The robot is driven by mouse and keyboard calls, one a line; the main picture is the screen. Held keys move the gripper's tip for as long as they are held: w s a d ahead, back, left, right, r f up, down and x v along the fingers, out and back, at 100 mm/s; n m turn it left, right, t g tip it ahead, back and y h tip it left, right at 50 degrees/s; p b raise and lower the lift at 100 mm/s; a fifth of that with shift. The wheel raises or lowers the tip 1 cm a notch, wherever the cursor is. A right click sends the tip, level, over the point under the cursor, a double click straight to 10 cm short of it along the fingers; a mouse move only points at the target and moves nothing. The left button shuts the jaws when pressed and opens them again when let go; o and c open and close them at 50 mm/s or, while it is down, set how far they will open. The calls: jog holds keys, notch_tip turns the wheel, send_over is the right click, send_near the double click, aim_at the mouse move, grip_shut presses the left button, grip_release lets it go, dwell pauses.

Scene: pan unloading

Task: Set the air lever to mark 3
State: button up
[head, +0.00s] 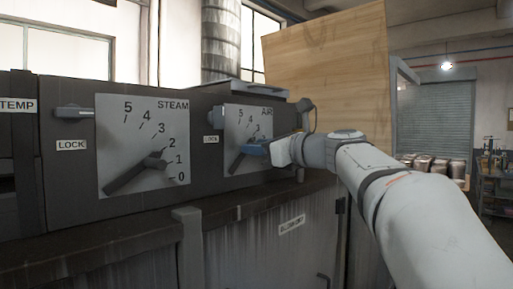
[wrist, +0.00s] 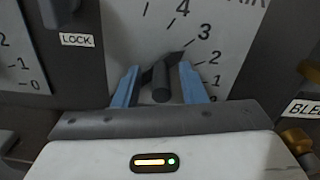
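The air lever (wrist: 161,84) is dark, with a round knob that stands out from the pale AIR plate (head: 234,124). In the wrist view its pointed end lies close to the tick of mark 3, above the tick of mark 2. My gripper (wrist: 160,86) has its two blue fingers on either side of the knob. Gaps show between the knob and both fingers, so the gripper is open around it. In the head view my gripper (head: 256,149) covers the lever's end, while its lower-left part shows.
The steam lever (head: 135,175) sits on the STEAM plate (head: 115,130) to the left, its end near mark 1. A LOCK label (wrist: 75,40) and a small latch (wrist: 77,14) lie left of the air plate. A wooden board (head: 325,60) stands behind.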

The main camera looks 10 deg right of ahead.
jog(key=b+v, duration=0.2)
jog(key=v, duration=0.5)
jog(key=shift+s+d, duration=0.2)
jog(key=shift+s, duration=0.1)
